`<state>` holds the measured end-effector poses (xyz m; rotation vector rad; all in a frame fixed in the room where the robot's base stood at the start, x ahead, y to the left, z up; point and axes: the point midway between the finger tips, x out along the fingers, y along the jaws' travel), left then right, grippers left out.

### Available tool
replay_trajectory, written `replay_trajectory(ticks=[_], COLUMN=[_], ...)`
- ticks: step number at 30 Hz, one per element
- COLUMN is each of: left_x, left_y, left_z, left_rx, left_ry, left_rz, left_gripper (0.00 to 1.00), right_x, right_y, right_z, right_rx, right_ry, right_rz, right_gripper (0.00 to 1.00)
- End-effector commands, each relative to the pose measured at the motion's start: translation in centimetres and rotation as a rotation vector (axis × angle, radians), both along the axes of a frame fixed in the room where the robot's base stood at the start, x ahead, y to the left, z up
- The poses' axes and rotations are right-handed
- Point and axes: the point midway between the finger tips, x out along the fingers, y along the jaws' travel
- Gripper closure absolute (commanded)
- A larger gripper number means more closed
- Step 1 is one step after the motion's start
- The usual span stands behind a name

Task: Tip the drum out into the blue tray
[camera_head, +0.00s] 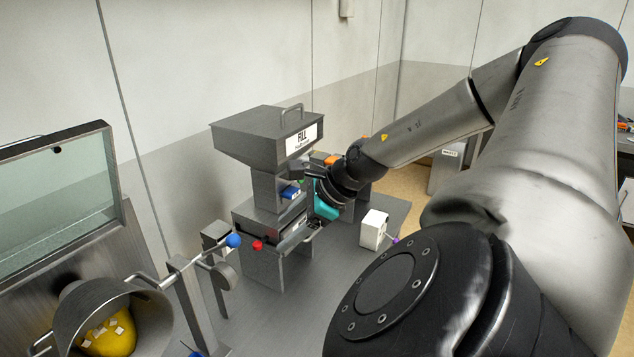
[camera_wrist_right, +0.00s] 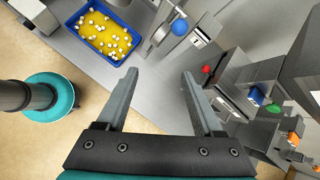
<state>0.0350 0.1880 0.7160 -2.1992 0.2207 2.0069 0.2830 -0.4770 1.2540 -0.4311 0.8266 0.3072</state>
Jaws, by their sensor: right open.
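The grey drum (camera_head: 152,318) is at the lower left of the head view. Its open mouth shows a yellow mass with white pieces inside. A crank with a blue ball (camera_head: 233,240) stands beside it; the ball also shows in the wrist view (camera_wrist_right: 179,27). The blue tray (camera_wrist_right: 69,43) is at the upper left of the wrist view, with yellow material and many white pieces in it. My right gripper (camera_wrist_right: 160,73) is open and empty, its fingers pointing toward the ball but apart from it. My left gripper is not in view.
A grey machine marked FILL (camera_head: 262,138) stands behind the drum, with a red knob (camera_head: 257,245) low on its front. A white box (camera_head: 373,230) stands on the bench to its right. A glass panel (camera_head: 60,200) rises at the left.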

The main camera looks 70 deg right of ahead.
Motion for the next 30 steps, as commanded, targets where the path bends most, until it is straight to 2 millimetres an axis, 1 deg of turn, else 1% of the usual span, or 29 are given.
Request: replay_trajectory(ticks=[6, 18, 21, 25, 30], left_x=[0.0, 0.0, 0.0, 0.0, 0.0], left_y=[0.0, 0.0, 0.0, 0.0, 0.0], left_z=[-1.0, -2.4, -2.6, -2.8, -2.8], left_rx=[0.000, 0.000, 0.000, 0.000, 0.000], left_ry=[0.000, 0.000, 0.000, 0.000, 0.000], left_rz=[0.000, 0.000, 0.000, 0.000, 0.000], left_gripper=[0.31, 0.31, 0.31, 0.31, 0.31], right_x=[-2.3, -7.0, -7.9, -8.6, -9.0], right_y=[-0.5, -1.1, -1.2, -1.3, -1.3], right_z=[2.6, 8.2, 9.2, 10.2, 10.6], right_rx=[-0.004, -0.002, -0.003, -0.001, 0.000], right_ry=[-0.004, -0.005, -0.003, -0.002, -0.001], right_rz=[-0.004, -0.004, -0.003, -0.002, 0.000], right_gripper=[0.31, 0.31, 0.31, 0.31, 0.31])
